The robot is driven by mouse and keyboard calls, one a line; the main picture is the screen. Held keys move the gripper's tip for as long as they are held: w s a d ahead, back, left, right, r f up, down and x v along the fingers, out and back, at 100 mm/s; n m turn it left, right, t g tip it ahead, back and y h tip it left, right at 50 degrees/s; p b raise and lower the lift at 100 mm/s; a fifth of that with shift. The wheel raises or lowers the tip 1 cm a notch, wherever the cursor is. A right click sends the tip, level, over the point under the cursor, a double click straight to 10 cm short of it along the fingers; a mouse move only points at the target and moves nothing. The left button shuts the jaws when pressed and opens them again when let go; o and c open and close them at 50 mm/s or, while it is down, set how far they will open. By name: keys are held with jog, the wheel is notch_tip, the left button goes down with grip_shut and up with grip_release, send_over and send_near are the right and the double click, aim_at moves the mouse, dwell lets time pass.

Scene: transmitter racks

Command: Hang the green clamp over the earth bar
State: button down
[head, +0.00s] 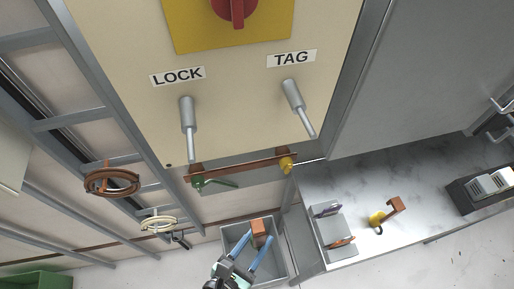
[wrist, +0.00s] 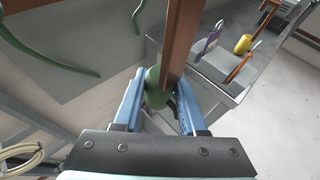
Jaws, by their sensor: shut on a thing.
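The green clamp (wrist: 157,88) is between my blue fingers in the wrist view, with a brown copper-coloured strip (wrist: 181,40) rising from it past the top edge. In the head view its copper end (head: 259,231) shows at the fingertips; the green part is hidden there. My gripper (head: 256,243) is shut on it, over a grey bin. The earth bar (head: 237,166) is a copper-brown bar under the cream panel, above and apart from my gripper in the picture.
The grey bin (head: 283,262) stands below my gripper. A marble-patterned counter (head: 345,182) to the right holds a grey rack (head: 334,227) and a yellow clamp (head: 377,217). Two metal handles, including the TAG one (head: 294,96), project above the bar. Coiled cables (head: 111,182) hang left.

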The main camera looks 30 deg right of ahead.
jog(key=w+d+f+b, duration=0.1)
jog(key=w+d+b, duration=0.1)
jog(key=w+b, duration=0.3)
jog(key=w+d+f+b, duration=0.1)
jog(key=w+d+b, duration=0.1)
jog(key=w+b, duration=0.4)
jog(key=shift+w+d, duration=0.2)
jog(key=shift+w, duration=1.95)
jog(key=shift+c, duration=1.9)
grip_release()
